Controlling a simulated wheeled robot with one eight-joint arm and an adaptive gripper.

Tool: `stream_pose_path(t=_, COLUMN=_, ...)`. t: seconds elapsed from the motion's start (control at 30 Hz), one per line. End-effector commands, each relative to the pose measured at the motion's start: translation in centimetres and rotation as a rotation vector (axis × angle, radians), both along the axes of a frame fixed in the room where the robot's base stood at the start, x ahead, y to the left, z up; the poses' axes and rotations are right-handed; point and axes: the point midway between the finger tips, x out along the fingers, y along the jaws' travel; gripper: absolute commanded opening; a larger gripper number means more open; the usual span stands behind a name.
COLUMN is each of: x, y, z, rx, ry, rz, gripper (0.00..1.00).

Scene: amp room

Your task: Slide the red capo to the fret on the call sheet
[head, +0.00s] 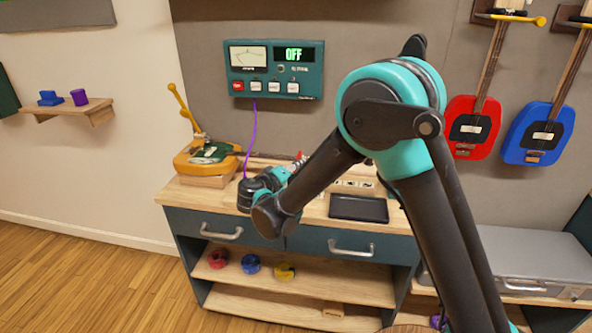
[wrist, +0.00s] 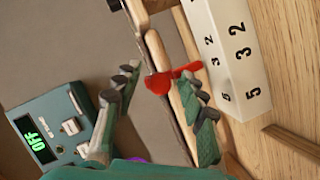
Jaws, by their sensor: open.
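The red capo (wrist: 158,83) sits on the neck of the instrument (wrist: 157,50) in the wrist view. It also shows as a small red spot (head: 300,156) in the head view. My gripper (wrist: 160,72) is open, with one finger on either side of the neck and the capo between them. The capo's red lever reaches toward the right fingertip; I cannot tell whether they touch. A white block with black numbers (wrist: 228,45), including 5, 3 and 2, stands beside the neck. The instrument's yellow body (head: 205,158) rests at the bench's left. My arm hides part of the neck.
A teal meter box (head: 275,70) reading OFF hangs above the bench, with a purple cable (head: 249,140) hanging down. A black tray (head: 358,208) lies at the bench's front right. Red (head: 465,128) and blue (head: 540,130) instruments hang on the right wall.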

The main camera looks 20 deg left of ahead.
Motion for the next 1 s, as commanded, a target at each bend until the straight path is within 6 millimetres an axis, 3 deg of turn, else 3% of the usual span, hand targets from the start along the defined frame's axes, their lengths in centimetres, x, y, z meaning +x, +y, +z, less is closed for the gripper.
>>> stream_pose_path(t=0.27, x=-1.8, y=0.2, z=0.4, rx=0.000, ry=0.000, rz=0.001, gripper=0.41)
stream_pose_path(t=0.7, x=-9.8, y=1.1, z=2.1, rx=0.000, ry=0.001, rz=0.003, gripper=0.41)
stream_pose_path(t=1.0, x=-11.7, y=1.1, z=2.5, rx=0.000, ry=0.000, rz=0.000, gripper=0.41)
